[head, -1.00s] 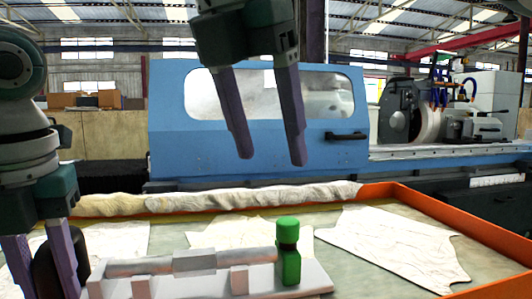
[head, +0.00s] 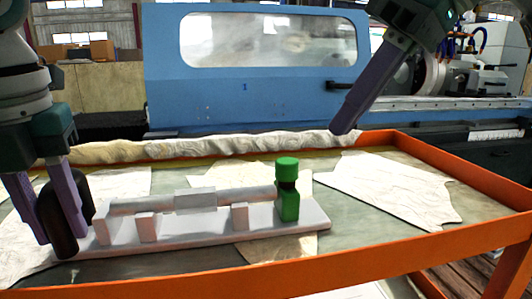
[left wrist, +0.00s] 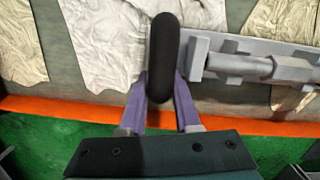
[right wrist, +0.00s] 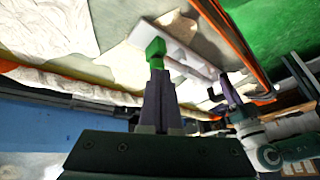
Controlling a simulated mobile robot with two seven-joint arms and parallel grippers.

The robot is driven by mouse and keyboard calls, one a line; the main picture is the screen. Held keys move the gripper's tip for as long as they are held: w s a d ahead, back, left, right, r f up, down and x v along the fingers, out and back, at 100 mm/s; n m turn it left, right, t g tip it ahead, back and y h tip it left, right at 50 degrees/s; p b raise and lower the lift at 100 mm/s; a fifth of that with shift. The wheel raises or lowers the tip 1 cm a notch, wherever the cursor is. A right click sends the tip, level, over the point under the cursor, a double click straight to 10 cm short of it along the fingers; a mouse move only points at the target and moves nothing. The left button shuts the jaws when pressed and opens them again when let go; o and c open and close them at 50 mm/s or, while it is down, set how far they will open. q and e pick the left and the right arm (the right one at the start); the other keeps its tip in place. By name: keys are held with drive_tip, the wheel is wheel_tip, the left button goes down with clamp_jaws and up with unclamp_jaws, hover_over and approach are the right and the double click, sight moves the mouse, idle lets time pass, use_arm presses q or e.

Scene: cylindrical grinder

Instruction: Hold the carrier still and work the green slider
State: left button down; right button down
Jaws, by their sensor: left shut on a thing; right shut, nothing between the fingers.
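The carrier is a pale grey base (head: 190,232) with blocks and a long bar, lying in the orange-rimmed tray; part of it shows in the left wrist view (left wrist: 240,66). A black rounded handle (left wrist: 164,50) stands at its left end. My left gripper (head: 62,236) is shut on this handle. The green slider (head: 289,206) stands upright at the carrier's right end, with a dark neck under its green cap. It also shows in the right wrist view (right wrist: 155,47). My right gripper (head: 343,128) is shut and empty, above and to the right of the slider, apart from it.
The tray's orange rim (head: 400,255) runs around the carrier. Pale crumpled sheets (head: 385,187) lie on the tray floor, and a rolled cloth (head: 210,148) lies along its back edge. The blue grinder (head: 245,95) stands behind. Space right of the slider is free.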

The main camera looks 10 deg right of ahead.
drive_tip(key=s+d+r+m+t, duration=0.1)
drive_tip(key=s+d+m+t, duration=0.1)
drive_tip(key=d+m, duration=0.5)
drive_tip(key=m, duration=0.1)
approach(286, 188)
drive_tip(key=w+d+f, duration=0.1)
drive_tip(key=d+f, duration=0.1)
drive_tip(key=w+d+f, duration=0.2)
drive_tip(key=shift+w+d+f, duration=0.1)
drive_tip(key=shift+w+f, duration=0.05)
drive_tip(key=shift+f, duration=0.05)
drive_tip(key=shift+w+a+r, duration=0.1)
drive_tip(key=shift+w+a, duration=0.05)
drive_tip(key=shift+a, duration=0.45)
drive_tip(key=shift+w+a+r, duration=0.1)
drive_tip(key=shift+w+a, duration=0.05)
drive_tip(key=shift+a, duration=0.5)
drive_tip(key=shift+w+a, duration=0.15)
drive_tip(key=shift+a, duration=0.5)
use_arm(q)
drive_tip(key=shift+d, duration=0.15)
use_arm(e)
drive_tip(key=shift+a, duration=0.45)
